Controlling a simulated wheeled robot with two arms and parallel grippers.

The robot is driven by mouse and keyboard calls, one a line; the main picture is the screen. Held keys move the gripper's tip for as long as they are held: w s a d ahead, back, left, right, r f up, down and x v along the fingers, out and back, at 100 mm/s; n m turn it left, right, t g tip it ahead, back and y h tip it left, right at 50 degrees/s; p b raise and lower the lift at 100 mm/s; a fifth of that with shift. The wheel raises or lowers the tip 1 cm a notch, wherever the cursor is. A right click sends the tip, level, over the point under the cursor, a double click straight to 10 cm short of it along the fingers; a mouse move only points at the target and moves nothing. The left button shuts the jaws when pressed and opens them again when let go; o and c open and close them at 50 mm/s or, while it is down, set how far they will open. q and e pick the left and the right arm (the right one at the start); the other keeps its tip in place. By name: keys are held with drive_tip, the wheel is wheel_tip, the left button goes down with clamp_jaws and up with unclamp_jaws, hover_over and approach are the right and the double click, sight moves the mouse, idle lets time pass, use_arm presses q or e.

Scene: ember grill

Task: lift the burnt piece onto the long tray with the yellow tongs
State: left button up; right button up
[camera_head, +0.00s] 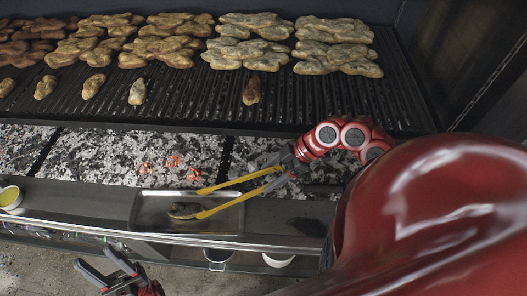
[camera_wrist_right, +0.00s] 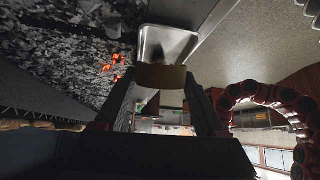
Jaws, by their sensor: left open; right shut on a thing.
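The burnt piece (camera_head: 183,211), small and dark, shows in the head view at the long metal tray (camera_head: 151,203), over its floor. My right gripper (camera_head: 291,168) is shut on the yellow tongs (camera_head: 240,180), which reach left over the tray. The tongs' two arms stand apart, and the lower tip is close beside the burnt piece; I cannot tell whether they touch. In the right wrist view the tongs (camera_wrist_right: 161,77) sit between my fingers, with the tray (camera_wrist_right: 150,41) beyond. My left gripper (camera_head: 108,275) is open and empty, below and left of the tray.
A grill grate (camera_head: 210,97) with rows of browned pieces lies at the back. Ash with glowing embers (camera_head: 172,168) lies behind the tray. A bowl of yellow liquid (camera_head: 10,197) stands on the ledge at far left. Containers (camera_head: 218,256) sit below the front rail.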

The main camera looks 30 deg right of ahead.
drive_tip(key=p+v, duration=0.7)
drive_tip(key=v, duration=0.1)
drive_tip(key=shift+r, duration=0.45)
